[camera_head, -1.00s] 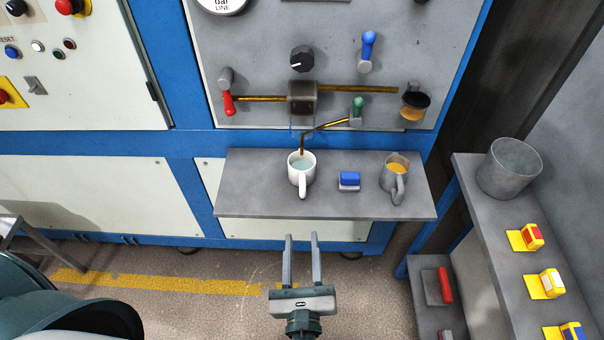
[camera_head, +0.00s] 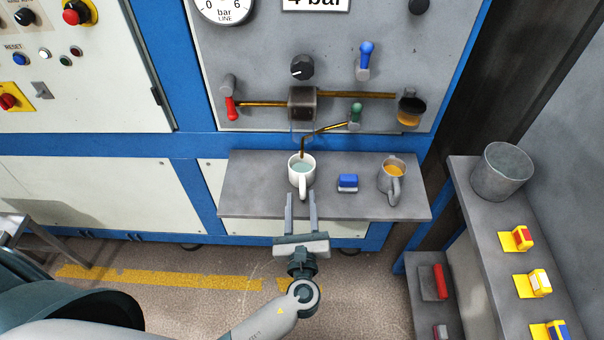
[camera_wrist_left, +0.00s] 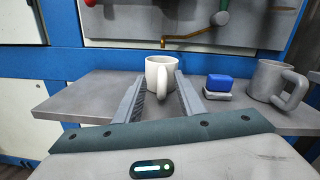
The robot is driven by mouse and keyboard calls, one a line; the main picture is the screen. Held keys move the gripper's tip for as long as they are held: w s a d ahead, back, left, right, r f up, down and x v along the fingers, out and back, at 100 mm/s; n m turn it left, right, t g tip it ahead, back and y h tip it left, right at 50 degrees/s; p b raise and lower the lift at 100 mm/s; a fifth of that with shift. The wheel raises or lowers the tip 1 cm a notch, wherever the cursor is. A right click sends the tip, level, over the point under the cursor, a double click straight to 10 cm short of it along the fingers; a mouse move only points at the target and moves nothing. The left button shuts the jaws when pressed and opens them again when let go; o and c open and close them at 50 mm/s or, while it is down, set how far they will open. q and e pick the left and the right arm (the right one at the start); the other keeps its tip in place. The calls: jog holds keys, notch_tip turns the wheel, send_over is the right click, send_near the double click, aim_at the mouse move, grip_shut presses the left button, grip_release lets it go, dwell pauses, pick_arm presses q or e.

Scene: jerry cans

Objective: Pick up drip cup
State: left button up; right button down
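A white mug (camera_head: 301,165) with pale bluish liquid stands upright on the grey shelf under the bent brass spout, its handle facing me. It also shows in the left wrist view (camera_wrist_left: 157,69). I take it as the drip cup. My left gripper (camera_head: 301,198) is open and empty, its two fingers pointing at the mug. In the left wrist view the fingers (camera_wrist_left: 160,82) lie to either side of the handle. I cannot tell whether the tips have reached it. A grey metal mug (camera_head: 391,172) with orange liquid stands farther right on the shelf. My right gripper is not in view.
A blue-and-white block (camera_head: 347,183) lies on the shelf (camera_head: 250,195) between the mugs. The brass spout (camera_head: 322,131) hangs just above the white mug. A metal bucket (camera_head: 502,172) and several yellow-based blocks stand on a side bench at right. The shelf's left part is clear.

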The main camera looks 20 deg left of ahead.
aim_at(303, 190)
pick_arm(q)
jog(key=shift+w, duration=0.2)
jog(key=shift+w+a+p, duration=0.15)
jog(key=shift+w+p, duration=0.3)
jog(key=shift+w, duration=0.1)
jog(key=p+x, duration=0.1)
jog(key=x, duration=0.2)
jog(key=shift+w+f, duration=0.2)
jog(key=shift+w, duration=0.35)
grip_shut()
